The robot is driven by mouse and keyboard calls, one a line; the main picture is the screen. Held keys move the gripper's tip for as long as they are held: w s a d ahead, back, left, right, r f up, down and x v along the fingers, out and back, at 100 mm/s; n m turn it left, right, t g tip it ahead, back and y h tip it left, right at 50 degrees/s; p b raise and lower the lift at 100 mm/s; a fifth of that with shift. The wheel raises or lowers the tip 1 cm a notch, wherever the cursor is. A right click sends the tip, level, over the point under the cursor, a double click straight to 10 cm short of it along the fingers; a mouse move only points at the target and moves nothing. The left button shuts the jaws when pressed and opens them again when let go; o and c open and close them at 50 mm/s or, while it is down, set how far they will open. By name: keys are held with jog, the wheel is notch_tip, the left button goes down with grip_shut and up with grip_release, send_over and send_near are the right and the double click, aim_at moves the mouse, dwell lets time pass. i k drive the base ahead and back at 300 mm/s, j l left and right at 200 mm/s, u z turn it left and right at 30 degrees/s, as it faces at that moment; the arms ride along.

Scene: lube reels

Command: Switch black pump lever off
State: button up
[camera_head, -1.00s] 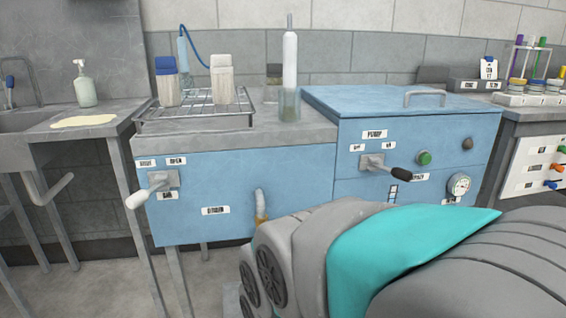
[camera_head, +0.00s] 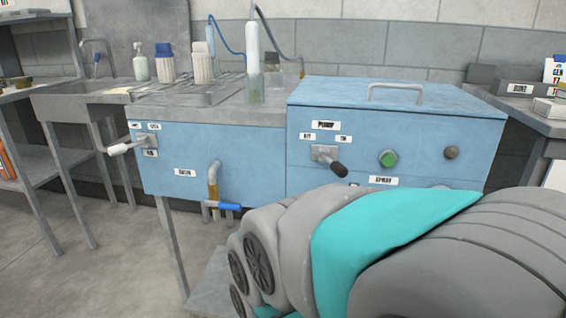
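The black pump lever (camera_head: 339,169) is on the front of the blue cabinet (camera_head: 420,145), under a label that seems to read PUMP (camera_head: 326,125). Its grey mount (camera_head: 323,153) sits below two small labels: the left one (camera_head: 307,136) looks like OFF, the right one (camera_head: 343,139) like ON. The lever's black grip points out from the panel, down and to the right. My grey and teal arm fills the lower right, just below the lever. My gripper is not in view.
A green button (camera_head: 388,158) and a dark knob (camera_head: 451,153) are right of the lever. A white-handled lever (camera_head: 120,149) is on the left panel, and a blue-handled drain valve (camera_head: 229,206) hangs below. A sink (camera_head: 75,100) is at far left. Floor (camera_head: 110,270) is clear at lower left.

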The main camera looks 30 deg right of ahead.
aim_at(338, 169)
jog(key=k+l, duration=0.35)
jog(key=l, duration=0.25)
jog(key=k+l+u, duration=0.1)
jog(key=k+l, duration=0.3)
jog(key=l, duration=0.15)
jog(key=k+l, duration=0.4)
jog(key=l, duration=0.15)
jog(key=i+l+u, duration=0.25)
jog(key=i, duration=0.4)
jog(key=i+l+u, duration=0.25)
jog(key=i+l, duration=0.35)
